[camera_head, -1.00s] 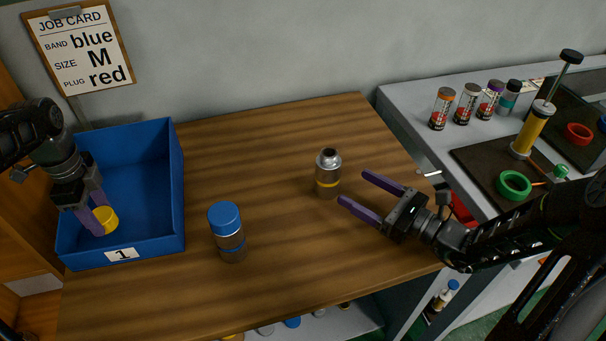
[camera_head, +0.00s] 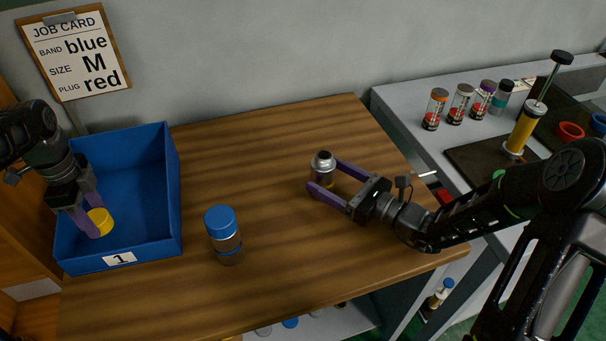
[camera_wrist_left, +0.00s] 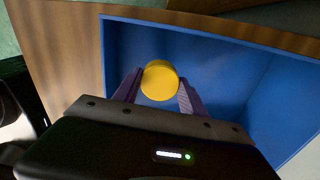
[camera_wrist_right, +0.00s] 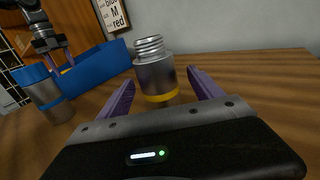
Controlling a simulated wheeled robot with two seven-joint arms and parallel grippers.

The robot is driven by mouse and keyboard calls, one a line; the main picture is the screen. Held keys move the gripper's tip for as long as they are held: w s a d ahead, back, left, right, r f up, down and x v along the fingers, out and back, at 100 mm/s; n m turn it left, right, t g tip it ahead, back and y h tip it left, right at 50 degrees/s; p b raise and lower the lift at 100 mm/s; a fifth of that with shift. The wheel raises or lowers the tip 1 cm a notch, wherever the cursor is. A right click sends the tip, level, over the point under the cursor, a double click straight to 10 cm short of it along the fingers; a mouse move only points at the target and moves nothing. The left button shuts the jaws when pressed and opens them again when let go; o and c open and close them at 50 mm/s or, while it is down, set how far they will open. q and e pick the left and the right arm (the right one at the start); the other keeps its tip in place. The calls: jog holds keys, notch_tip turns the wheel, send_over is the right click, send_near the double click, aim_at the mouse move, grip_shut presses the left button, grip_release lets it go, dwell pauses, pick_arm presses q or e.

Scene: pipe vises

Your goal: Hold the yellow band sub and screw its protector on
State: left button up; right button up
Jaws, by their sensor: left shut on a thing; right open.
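The yellow band sub (camera_head: 323,167) is a silver cylinder with a threaded neck, upright on the wooden table. In the right wrist view the sub (camera_wrist_right: 155,75) shows its bare thread and a yellow band low down. My right gripper (camera_head: 322,173) is open, with its purple fingers on either side of the sub; I cannot tell whether either finger touches it. My left gripper (camera_head: 87,222) is shut on the yellow protector (camera_head: 100,221), a short round cap, inside the blue bin. The protector (camera_wrist_left: 160,81) sits between the fingertips in the left wrist view.
The blue bin (camera_head: 150,243), labelled 1, stands at the table's left. A blue-capped, blue-banded sub (camera_head: 224,236) stands upright between bin and yellow band sub. A side bench (camera_head: 404,107) at right holds several small jars and a yellow pump. The table's middle is clear.

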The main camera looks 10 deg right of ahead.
aim_at(312, 167)
jog(key=p+x, duration=0.1)
jog(key=x, duration=0.4)
jog(key=shift+r, duration=0.15)
jog(key=shift+s, duration=0.1)
grip_shut()
dwell(0.9)
jog(key=shift+r, duration=0.1)
